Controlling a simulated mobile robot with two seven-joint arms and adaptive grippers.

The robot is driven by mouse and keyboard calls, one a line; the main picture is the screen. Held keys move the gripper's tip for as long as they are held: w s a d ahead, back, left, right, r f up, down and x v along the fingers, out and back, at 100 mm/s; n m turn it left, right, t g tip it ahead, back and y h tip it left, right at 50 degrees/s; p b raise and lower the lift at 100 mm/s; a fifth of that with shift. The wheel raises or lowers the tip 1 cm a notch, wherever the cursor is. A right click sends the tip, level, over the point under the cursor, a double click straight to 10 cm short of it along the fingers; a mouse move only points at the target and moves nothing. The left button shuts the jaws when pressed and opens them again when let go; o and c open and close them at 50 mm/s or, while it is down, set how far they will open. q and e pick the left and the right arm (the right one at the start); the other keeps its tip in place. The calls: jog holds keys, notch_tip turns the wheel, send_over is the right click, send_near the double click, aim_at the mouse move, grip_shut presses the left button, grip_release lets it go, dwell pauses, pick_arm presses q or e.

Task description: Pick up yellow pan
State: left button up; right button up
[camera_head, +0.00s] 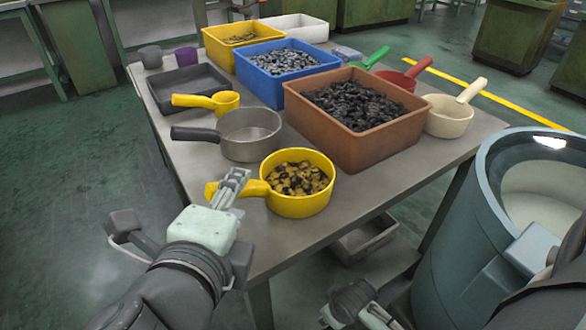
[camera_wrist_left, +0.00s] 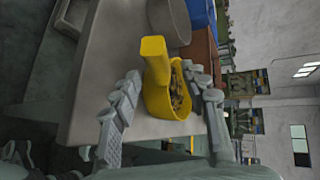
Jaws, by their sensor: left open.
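A yellow pan (camera_head: 300,207) filled with dark and yellowish small parts stands at the near edge of the table, its handle pointing left. My left gripper (camera_head: 232,182) is open at the handle. In the left wrist view the yellow pan (camera_wrist_left: 165,100) with its handle (camera_wrist_left: 154,50) shows between the spread fingers of the left gripper (camera_wrist_left: 163,80); I cannot tell whether they touch it. A smaller yellow pan (camera_head: 224,102) stands farther back. My right gripper (camera_head: 355,308) is partly in view at the bottom, below the table; its jaws are unclear.
A grey pan (camera_head: 251,134) stands just behind the yellow pan. An orange-brown bin (camera_head: 345,146) of dark parts is to the right, with a blue bin (camera_head: 274,91) behind it. A cream pan (camera_head: 448,117) is at the right. A large grey-blue drum (camera_head: 455,240) stands right of the table.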

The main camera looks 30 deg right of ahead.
pick_arm(q)
jog(key=shift+x, duration=3.9)
jog(key=shift+d+r, duration=0.1)
grip_shut()
jog(key=shift+r, duration=0.1)
